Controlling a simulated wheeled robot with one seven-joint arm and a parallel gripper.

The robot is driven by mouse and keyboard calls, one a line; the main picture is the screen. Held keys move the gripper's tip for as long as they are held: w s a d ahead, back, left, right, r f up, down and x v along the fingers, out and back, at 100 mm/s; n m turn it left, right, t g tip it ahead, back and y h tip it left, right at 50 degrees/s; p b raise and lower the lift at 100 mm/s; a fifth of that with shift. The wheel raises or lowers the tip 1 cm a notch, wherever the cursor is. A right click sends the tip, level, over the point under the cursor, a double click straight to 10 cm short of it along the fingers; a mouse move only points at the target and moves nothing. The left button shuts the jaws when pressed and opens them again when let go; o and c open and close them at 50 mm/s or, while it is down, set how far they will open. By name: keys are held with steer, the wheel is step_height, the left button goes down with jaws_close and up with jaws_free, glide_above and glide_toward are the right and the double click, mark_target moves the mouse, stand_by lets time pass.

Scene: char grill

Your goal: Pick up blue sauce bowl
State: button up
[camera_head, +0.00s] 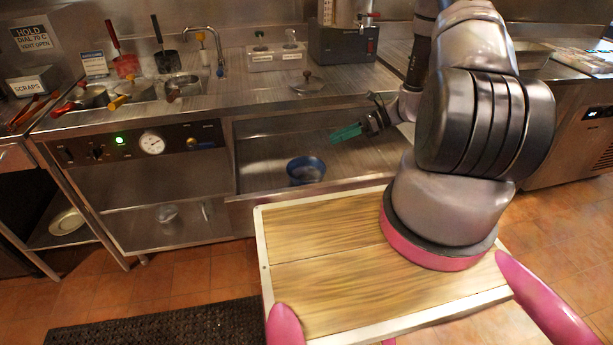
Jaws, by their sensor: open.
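The blue sauce bowl (306,170) sits upright on the metal shelf (262,168) inside the open bay under the counter, near its front edge. Its inside looks greyish. My gripper (346,133), with green fingers, is inside the same bay, above and to the right of the bowl. It is open and empty, pointing left, and apart from the bowl. My arm comes in from the right, and part of it hides the right end of the bay.
The counter edge (290,115) runs above the bay. A lid (307,82) with a knob lies on the counter. Pots with coloured handles stand at the left. A gauge panel (151,143) borders the bay's left side. The shelf around the bowl looks clear.

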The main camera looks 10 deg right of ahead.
mark_target(316, 160)
steer(key=f, duration=0.2)
steer(key=f+m, duration=0.1)
steer(key=f, duration=0.1)
steer(key=s+f+m+t, duration=0.1)
steer(key=f, duration=0.1)
steer(key=shift+m, duration=0.3)
steer(key=x, duration=0.4)
steer(key=shift+a+f, duration=0.15)
steer(key=shift+a, duration=0.15)
steer(key=shift+w+x, duration=0.25)
steer(key=shift+x, duration=1.25)
steer(key=shift+w+x, duration=0.2)
steer(key=shift+x, duration=1.35)
steer(key=shift+d, duration=0.1)
jaws_close()
